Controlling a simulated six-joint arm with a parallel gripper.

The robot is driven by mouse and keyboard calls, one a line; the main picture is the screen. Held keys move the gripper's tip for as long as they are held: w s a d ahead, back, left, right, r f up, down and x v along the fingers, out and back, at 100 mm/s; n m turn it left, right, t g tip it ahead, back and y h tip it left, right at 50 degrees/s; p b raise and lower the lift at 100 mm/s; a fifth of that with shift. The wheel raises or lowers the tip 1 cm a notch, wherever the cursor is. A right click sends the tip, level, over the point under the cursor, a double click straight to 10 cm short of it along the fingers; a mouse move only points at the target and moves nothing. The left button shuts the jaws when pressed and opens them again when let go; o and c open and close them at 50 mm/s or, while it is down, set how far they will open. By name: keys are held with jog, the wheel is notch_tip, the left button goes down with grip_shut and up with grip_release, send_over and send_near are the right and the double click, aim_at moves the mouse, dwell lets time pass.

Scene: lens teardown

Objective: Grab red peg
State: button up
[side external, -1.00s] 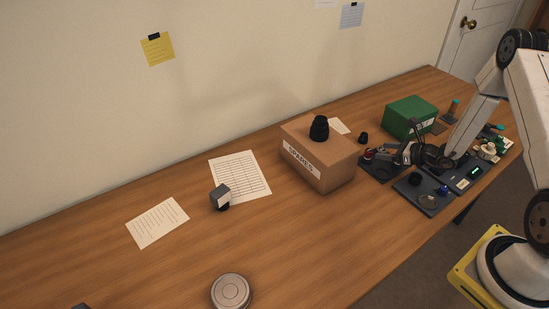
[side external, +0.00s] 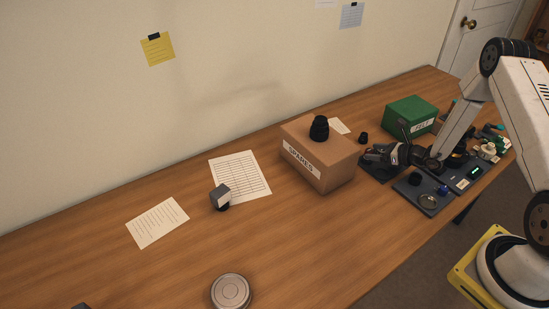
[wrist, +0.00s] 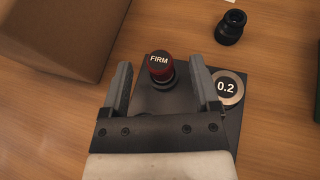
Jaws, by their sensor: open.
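The red peg (wrist: 160,67) has a dark red body and a top marked "FIRM". It stands upright in a dark collar on a dark plate (wrist: 178,106) in the wrist view. My gripper (wrist: 160,75) is open, with one grey finger to the left of the peg and one to the right, both apart from it. In the side view my gripper (side external: 378,154) is low over the dark plate beside the cardboard box, and the peg is hard to make out there.
A round disc marked "0.2" (wrist: 228,89) lies close to the right finger. A black lens part (wrist: 231,26) stands behind it. The "SPARES" cardboard box (side external: 322,167) is close on the left. A green box (side external: 408,113) and a dark tray of parts (side external: 428,207) are nearby.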

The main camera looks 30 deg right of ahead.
aim_at(363, 156)
jog(key=shift+x, duration=2.2)
jog(key=shift+s+f, duration=0.1)
jog(key=shift+f, duration=0.05)
grip_shut()
